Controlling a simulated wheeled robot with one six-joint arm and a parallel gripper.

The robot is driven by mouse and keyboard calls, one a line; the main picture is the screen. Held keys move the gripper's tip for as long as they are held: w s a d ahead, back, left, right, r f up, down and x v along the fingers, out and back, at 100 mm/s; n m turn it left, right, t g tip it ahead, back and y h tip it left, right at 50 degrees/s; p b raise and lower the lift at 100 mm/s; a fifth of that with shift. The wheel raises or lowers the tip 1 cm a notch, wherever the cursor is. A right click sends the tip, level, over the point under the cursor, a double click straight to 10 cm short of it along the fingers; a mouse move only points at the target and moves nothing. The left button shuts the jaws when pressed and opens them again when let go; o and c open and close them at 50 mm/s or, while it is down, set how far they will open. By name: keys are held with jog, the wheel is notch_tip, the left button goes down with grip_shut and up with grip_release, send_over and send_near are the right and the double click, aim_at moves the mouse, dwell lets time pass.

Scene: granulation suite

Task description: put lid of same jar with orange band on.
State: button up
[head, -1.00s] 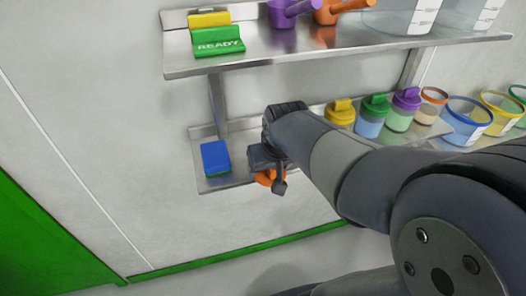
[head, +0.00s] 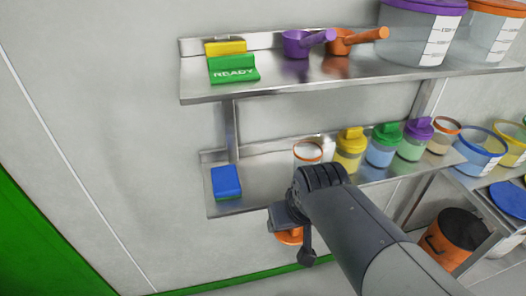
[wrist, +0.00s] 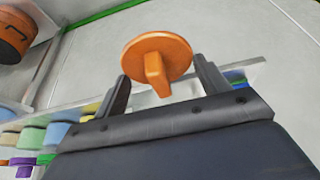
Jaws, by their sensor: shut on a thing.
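The orange lid (wrist: 155,50), a round disc with a tab handle, is held at my gripper (wrist: 160,72) in the wrist view. In the head view the lid (head: 289,237) shows partly behind my gripper (head: 290,240), below the lower shelf's front edge. A clear, lidless jar with an orange band (head: 308,151) stands on the lower shelf, above and behind my wrist; its lower part is hidden.
The lower shelf (head: 262,182) also holds a blue block (head: 226,181) and yellow (head: 349,151), green (head: 383,145) and purple-lidded (head: 415,138) jars. The upper shelf (head: 285,85) overhangs, with scoops and large tubs. An orange drum (head: 455,238) stands lower right.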

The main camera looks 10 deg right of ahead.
notch_tip(320, 180, up, 3)
jog(key=shift+f+p, duration=0.15)
jog(key=shift+p, duration=0.9)
jog(key=shift+f, duration=0.1)
jog(key=shift+d, duration=0.1)
